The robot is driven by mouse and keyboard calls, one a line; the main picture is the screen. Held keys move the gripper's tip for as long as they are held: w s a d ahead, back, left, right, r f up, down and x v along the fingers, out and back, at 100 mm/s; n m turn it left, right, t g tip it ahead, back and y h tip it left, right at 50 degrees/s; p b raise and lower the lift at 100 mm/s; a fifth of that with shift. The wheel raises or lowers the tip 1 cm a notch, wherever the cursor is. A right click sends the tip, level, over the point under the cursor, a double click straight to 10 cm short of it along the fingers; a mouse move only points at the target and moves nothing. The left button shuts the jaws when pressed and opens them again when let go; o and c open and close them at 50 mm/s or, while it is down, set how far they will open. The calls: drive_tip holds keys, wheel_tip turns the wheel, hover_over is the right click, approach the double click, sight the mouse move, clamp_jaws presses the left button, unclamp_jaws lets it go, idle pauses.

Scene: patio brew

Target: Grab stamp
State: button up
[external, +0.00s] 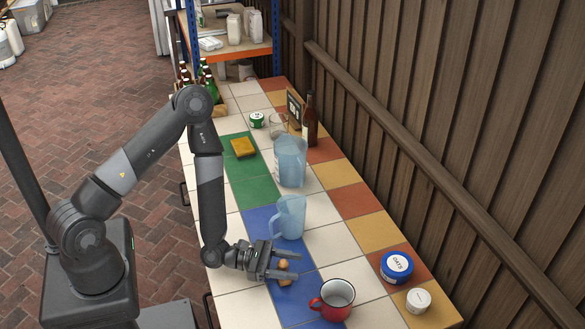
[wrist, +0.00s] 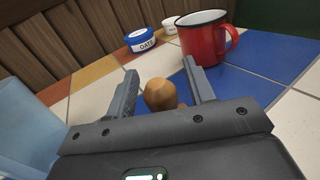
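The stamp shows as a small brown wooden piece with a rounded knob (wrist: 160,94), low on the blue tiles. In the external view the stamp (external: 284,278) lies between the two fingers of my gripper (external: 285,267). In the wrist view my gripper (wrist: 160,95) is open, with one finger on each side of the knob. The stamp's lower part is hidden behind the gripper body in the wrist view.
A red mug (external: 335,299) stands close to the gripper's right. A blue jug (external: 290,217) stands just behind it, and a larger blue container (external: 290,161) farther back. An OATS tin (external: 397,267) and a white lidded jar (external: 418,300) stand near the fence. White tiles between are clear.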

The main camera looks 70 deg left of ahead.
drive_tip(key=c, duration=0.9)
drive_tip(key=shift+r, duration=0.1)
drive_tip(key=shift+r, duration=4.9)
